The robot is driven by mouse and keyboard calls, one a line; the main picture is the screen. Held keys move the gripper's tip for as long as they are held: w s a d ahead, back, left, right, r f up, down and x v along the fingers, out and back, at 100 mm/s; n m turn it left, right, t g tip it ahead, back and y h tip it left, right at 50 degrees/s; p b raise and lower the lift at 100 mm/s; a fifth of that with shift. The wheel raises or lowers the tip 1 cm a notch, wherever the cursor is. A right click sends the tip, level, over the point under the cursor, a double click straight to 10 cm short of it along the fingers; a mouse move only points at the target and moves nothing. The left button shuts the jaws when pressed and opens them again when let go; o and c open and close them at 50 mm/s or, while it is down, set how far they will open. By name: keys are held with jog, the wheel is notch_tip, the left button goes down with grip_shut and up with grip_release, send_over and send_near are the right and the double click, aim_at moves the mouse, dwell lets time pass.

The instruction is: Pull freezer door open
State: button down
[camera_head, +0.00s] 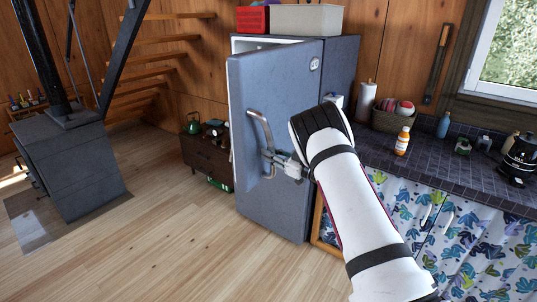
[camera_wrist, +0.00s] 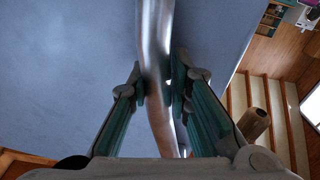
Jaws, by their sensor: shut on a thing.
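My gripper (camera_head: 270,157) is shut on the handle's lower part. In the wrist view the handle (camera_wrist: 156,40) runs down between both fingers of my gripper (camera_wrist: 158,85), with the door's flat face (camera_wrist: 70,70) behind. The freezer's inside is mostly hidden by the door.
The fridge-freezer body (camera_head: 340,65) carries a red box (camera_head: 252,20) and a beige bin (camera_head: 306,19) on top. A counter (camera_head: 450,180) with bottles stands at right. A small brown cabinet (camera_head: 205,160) and a stove (camera_head: 70,165) are at left. The wooden floor (camera_head: 170,240) in front is clear.

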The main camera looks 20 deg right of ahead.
jog(key=shift+a, duration=0.1)
jog(key=c, duration=1.4)
grip_release()
jog(key=shift+c, duration=0.2)
jog(key=shift+s, duration=0.1)
jog(key=v, duration=1.2)
